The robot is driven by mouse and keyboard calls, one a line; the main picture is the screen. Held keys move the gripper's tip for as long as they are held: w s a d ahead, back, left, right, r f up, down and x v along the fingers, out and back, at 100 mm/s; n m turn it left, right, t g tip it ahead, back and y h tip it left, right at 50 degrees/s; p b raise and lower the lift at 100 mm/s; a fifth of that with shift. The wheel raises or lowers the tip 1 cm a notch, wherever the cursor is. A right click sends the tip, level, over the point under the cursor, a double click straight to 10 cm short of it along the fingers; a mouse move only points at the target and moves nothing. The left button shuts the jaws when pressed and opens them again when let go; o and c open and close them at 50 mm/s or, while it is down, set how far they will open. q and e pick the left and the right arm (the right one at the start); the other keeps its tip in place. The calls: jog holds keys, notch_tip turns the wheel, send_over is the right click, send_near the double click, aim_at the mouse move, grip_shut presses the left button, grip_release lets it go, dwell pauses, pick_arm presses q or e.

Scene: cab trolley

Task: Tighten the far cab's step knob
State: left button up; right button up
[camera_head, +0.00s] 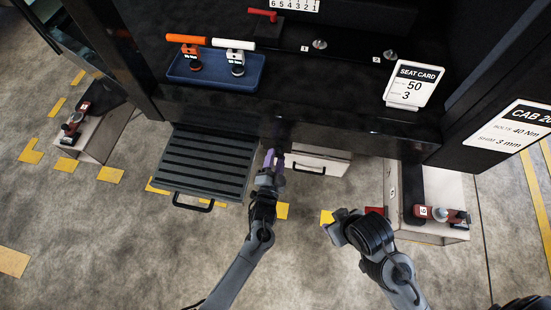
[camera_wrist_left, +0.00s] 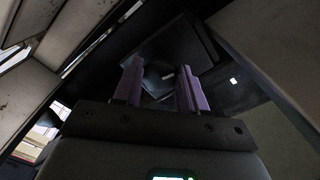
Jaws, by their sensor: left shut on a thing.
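The cab's dark ribbed step (camera_head: 203,160) juts out below the cab body, with a black bar handle (camera_head: 192,206) at its front edge. My left gripper (camera_head: 274,160) is just right of the step, under the cab's lower edge. In the left wrist view its purple fingers (camera_wrist_left: 158,85) stand either side of a dark part (camera_wrist_left: 165,72), apparently the step knob, which is shaded and partly hidden. The knob cannot be made out in the head view. My right gripper (camera_head: 342,226) is apart from the cab, over the floor; its fingers are unclear.
A white drawer (camera_head: 318,165) with a black handle is right of my left gripper. A blue tray (camera_head: 216,72) holds orange- and white-handled tools. A seat card (camera_head: 414,84) stands on the cab's ledge. Low stands with red clamp-like devices flank the cab. Floor in front is mostly clear.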

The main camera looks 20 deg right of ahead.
pick_arm(q)
jog(key=o, duration=1.1)
jog(key=shift+c, duration=0.2)
jog(key=shift+s+a, duration=0.1)
jog(key=shift+s+a+r+p, duration=0.1)
jog(key=shift+s+a+p, duration=0.05)
jog(key=shift+s+p, duration=0.2)
jog(key=p+v, duration=0.4)
jog(key=v, duration=0.6)
jog(key=shift+p, duration=0.35)
jog(key=shift+w, duration=0.15)
